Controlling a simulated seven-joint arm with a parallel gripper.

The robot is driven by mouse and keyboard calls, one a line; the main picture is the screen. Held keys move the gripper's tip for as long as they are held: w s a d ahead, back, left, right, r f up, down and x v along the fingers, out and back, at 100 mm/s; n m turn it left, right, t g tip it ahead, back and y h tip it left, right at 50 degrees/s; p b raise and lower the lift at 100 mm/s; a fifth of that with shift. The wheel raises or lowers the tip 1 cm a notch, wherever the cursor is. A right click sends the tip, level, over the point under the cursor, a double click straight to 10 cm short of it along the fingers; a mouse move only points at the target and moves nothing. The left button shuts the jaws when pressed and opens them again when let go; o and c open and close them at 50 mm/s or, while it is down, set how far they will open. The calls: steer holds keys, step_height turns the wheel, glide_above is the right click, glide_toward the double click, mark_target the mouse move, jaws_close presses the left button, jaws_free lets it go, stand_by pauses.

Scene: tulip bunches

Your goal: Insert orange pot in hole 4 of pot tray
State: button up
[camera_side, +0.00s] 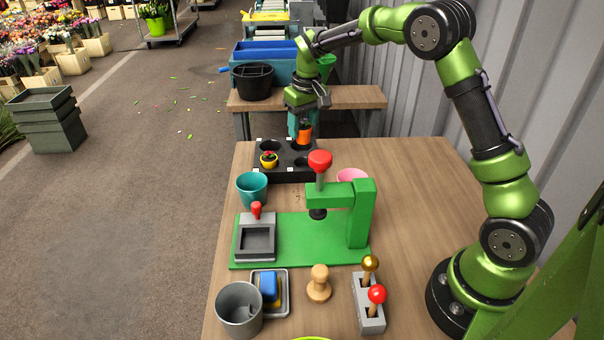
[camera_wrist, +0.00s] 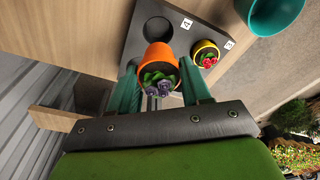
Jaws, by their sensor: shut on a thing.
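The orange pot (camera_side: 305,132) holds a small plant with green leaves and purple blooms, clearest in the wrist view (camera_wrist: 159,60). My gripper (camera_side: 302,124) is shut on it, with teal fingers on either side in the wrist view (camera_wrist: 160,88). The pot is over the back right of the black pot tray (camera_side: 262,175) in the side view; I cannot tell whether its base is inside a hole. An empty hole (camera_wrist: 158,30) shows beside a label that looks like 4 (camera_wrist: 186,23). A yellow pot (camera_side: 268,160) with a red-flowered plant sits in the front left hole.
A teal pot (camera_side: 252,188) stands just in front of the tray. A green press (camera_side: 360,215) with a red knob is close by, with a pink pot (camera_side: 352,175) behind it. A bench (camera_side: 355,97) with bins is beyond.

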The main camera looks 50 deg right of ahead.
mark_target(303, 142)
steer(key=shift+f, duration=2.75)
steer(key=shift+f, duration=1.55)
steer(key=o, duration=1.1)
steer(key=r, duration=0.5)
steer(key=s+r, duration=0.1)
steer(key=r, duration=0.5)
steer(key=s+r, duration=0.1)
steer(key=r, duration=0.4)
steer(key=shift+a+r, duration=0.15)
steer(key=shift+a, duration=0.1)
steer(key=shift+r, duration=0.25)
